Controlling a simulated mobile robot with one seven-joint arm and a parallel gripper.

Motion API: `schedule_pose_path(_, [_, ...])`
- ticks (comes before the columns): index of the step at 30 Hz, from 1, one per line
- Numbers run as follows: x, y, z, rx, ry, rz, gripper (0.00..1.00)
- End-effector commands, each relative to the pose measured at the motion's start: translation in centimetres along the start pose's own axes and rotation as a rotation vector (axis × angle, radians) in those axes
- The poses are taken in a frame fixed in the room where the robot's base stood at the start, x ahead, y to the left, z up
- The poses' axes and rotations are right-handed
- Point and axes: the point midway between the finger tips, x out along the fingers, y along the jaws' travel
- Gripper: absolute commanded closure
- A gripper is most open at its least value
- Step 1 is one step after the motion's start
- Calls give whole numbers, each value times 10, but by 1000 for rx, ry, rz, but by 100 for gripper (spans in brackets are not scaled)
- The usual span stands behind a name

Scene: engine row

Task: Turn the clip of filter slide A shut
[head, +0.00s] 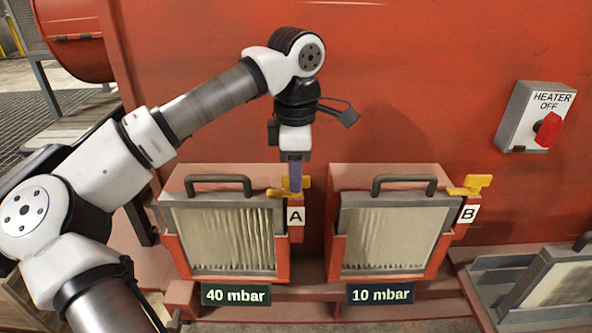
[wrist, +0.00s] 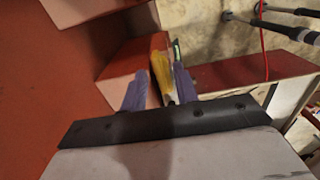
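Filter slide A (head: 222,235) is a pleated filter in a grey frame with a black handle, seated in a red housing. Its yellow clip (head: 278,192) is at the housing's upper right corner, above the "A" label (head: 296,216). My gripper (head: 295,186) points down over this clip, its fingers hiding part of it. In the wrist view the yellow clip (wrist: 161,72) lies between the two purple fingers of my gripper (wrist: 158,88). The fingers are apart, with a gap on the left; the clip looks close to the right finger. Contact cannot be told.
Filter slide B (head: 393,235) stands to the right with its own yellow clip (head: 470,186). Signs read "40 mbar" (head: 236,295) and "10 mbar" (head: 380,294). A heater box (head: 535,115) with a red knob is on the red wall. Another filter (head: 560,285) is at lower right.

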Motion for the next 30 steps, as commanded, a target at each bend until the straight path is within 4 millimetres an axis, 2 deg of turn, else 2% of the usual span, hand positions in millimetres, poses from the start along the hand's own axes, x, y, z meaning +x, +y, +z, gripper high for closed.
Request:
schedule_pose_path(5, [-20,1,0,-2,1,3,70])
schedule_pose_path(15, [-100,0,0,-2,2,4,70])
schedule_pose_path(18, [-118,0,0,-1,3,4,70])
schedule_pose_path(24, [-134,0,0,-1,1,2,70])
schedule_pose_path(30, [-137,0,0,1,0,1,70])
